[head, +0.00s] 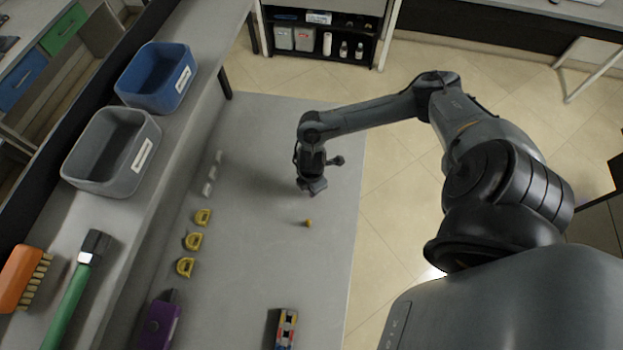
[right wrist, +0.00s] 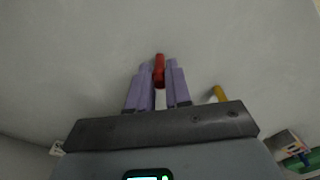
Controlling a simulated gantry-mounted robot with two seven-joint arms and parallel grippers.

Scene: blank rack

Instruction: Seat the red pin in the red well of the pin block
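The red pin (right wrist: 159,68) shows in the right wrist view between the two fingertips of my right gripper (right wrist: 160,78). The fingers close on it from both sides, and its red end sticks out past them. In the head view my right gripper (head: 312,188) is low over the far part of the grey table, and the red pin cannot be made out there. The pin block (head: 287,330), with coloured parts, stands at the near edge of the head view; its red well cannot be made out clearly. It also shows at the lower right of the right wrist view (right wrist: 290,148). My left gripper is not in view.
A yellow pin (head: 308,223) is on the table near my right gripper. Yellow D-shaped pieces (head: 193,241) and small white pieces (head: 212,173) line the table's left side. A purple object (head: 160,322) is at near left. The table's middle is clear.

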